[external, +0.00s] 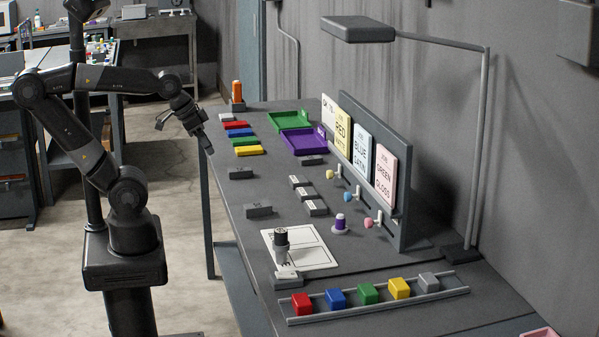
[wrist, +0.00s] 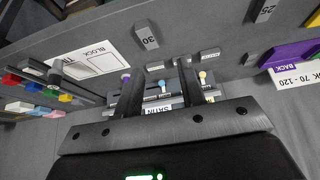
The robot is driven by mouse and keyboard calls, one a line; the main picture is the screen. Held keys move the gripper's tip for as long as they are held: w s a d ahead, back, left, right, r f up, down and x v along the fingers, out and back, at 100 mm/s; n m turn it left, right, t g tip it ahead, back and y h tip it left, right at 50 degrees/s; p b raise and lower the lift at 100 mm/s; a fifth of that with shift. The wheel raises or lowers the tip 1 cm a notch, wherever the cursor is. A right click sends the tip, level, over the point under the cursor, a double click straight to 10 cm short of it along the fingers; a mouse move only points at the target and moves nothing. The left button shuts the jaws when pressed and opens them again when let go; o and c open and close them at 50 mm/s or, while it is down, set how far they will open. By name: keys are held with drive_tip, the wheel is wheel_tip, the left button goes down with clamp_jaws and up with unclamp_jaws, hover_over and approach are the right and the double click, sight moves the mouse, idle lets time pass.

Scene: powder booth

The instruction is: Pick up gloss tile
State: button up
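No object is readably labelled as a gloss tile, so I cannot tell which one it is. A pink card (external: 386,180) reading GREEN GLOSS leans on the upright board at the back of the bench. Several flat coloured pieces lie in a row at the bench's far left end, including a green one (external: 245,141), a yellow one (external: 249,151) and a red one (external: 235,125). My gripper (external: 184,130) hangs off the bench's left edge, apart from these pieces. In the wrist view my gripper (wrist: 158,85) has its two fingers apart with nothing held between them.
A green tray (external: 290,121) and a purple tray (external: 303,141) sit behind the flat pieces. Coloured blocks stand on a rail (external: 375,306) at the front. A lamp (external: 357,29) overhangs the bench. Small grey label blocks dot the middle; bare bench lies between them.

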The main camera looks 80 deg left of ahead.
drive_tip(key=shift+o, duration=0.2)
drive_tip(key=o, duration=1.1)
drive_tip(key=g, duration=0.1)
hover_over(316, 204)
drive_tip(key=s, duration=0.3)
drive_tip(key=f, duration=1.4)
drive_tip(key=shift+d, duration=0.2)
drive_tip(key=shift+x, duration=2.55)
